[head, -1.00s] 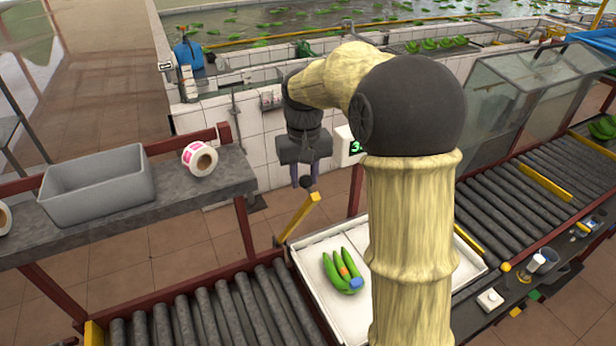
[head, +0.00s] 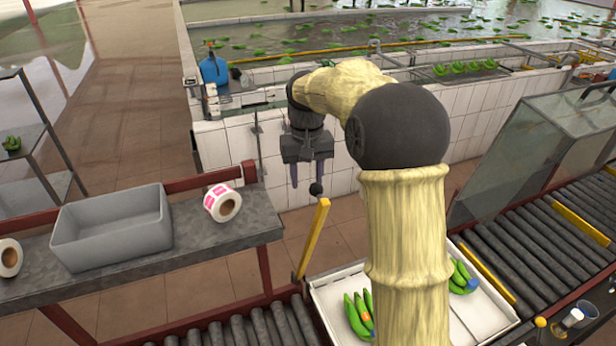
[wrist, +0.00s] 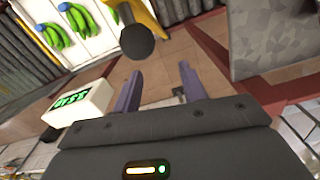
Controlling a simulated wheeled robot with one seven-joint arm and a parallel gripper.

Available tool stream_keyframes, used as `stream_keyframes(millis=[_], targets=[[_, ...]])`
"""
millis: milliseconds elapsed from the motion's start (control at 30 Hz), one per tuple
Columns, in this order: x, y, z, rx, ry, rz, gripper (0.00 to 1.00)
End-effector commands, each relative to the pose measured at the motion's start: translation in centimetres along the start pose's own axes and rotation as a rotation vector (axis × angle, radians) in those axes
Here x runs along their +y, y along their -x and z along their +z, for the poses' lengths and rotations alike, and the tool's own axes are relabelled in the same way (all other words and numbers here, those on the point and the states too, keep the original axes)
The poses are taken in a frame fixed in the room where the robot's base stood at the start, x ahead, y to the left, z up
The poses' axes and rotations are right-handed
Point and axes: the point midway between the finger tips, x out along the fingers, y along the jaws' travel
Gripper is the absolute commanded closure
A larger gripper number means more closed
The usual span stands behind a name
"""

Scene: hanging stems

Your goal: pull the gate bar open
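The gate bar (head: 313,240) is a yellow bar standing tilted at the end of the roller conveyor, beside the white tray. A black ball knob (head: 316,188) is at its upper end. My gripper (head: 307,184) points down with its two purple fingers apart and empty. In the head view the knob overlaps the right fingertip. In the wrist view the knob (wrist: 138,41) lies just beyond the fingertips (wrist: 160,75), nearer the left finger, not between them. The yellow bar (wrist: 155,14) runs behind it. I cannot tell whether finger and knob touch.
The white tray (head: 335,318) holds green bananas (head: 358,314). A grey shelf (head: 205,238) at left carries a grey bin (head: 110,232) and a label roll (head: 222,203). A white box with a green display (wrist: 80,107) is near the gripper. A tiled wash tank stands behind.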

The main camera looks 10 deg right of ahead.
Motion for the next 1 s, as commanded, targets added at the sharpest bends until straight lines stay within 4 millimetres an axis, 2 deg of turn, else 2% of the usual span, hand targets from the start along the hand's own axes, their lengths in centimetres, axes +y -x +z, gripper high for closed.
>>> stream_keyframes(millis=[333,467,567,1000], targets=[[0.3,0.2,0.0,0.001,-0.004,0.002,0.49],[0.3,0.8,0.0,0.003,-0.004,0.002,0.49],[0.2,2.0,0.0,0.005,-0.004,0.002,0.49],[0.2,9.2,0.2,0.006,-0.002,0.001,0.49]])
